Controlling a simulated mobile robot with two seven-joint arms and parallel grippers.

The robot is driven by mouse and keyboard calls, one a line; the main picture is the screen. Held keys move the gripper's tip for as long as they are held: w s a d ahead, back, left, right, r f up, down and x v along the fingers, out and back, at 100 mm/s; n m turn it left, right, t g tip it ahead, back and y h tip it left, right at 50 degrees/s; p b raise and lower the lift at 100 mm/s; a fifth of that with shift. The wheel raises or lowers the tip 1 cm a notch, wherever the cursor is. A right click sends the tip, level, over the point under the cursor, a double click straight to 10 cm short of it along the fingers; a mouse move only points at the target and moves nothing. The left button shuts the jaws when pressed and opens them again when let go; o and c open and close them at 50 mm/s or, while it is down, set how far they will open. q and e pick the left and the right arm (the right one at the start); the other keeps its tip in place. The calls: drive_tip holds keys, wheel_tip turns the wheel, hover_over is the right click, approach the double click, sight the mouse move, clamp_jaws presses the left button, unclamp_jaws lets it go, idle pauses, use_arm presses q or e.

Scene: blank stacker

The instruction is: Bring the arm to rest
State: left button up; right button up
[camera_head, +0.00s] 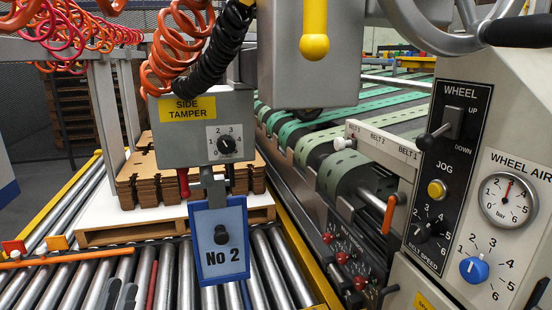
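My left gripper (121,296) shows only as grey fingertips at the bottom edge, left of centre, over the roller conveyor. The rest of that arm is cut off by the frame, and I cannot tell how far apart the fingers are. Nothing shows held at the visible tips. My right gripper is not in view.
A roller conveyor (70,285) runs below, with a pallet (135,233) bearing stacked brown blanks. The side tamper box (185,150) and blue No 2 plate (221,262) hang in the middle. A control panel (450,170) with knobs and a gauge (509,200) stands at right.

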use_arm(q)
drive_tip(key=s+d+g+y+p, duration=0.2)
drive_tip(key=s+d+g+p, duration=0.3)
drive_tip(key=p, duration=0.5)
drive_tip(key=s+d+f+g+y+p, duration=0.1)
drive_tip(key=s+d+g+y+p, duration=0.2)
drive_tip(key=s+g+p, duration=0.7)
drive_tip(key=shift+d+f+p, duration=0.15)
drive_tip(key=shift+d+p, duration=0.15)
drive_tip(key=shift+d, duration=0.75)
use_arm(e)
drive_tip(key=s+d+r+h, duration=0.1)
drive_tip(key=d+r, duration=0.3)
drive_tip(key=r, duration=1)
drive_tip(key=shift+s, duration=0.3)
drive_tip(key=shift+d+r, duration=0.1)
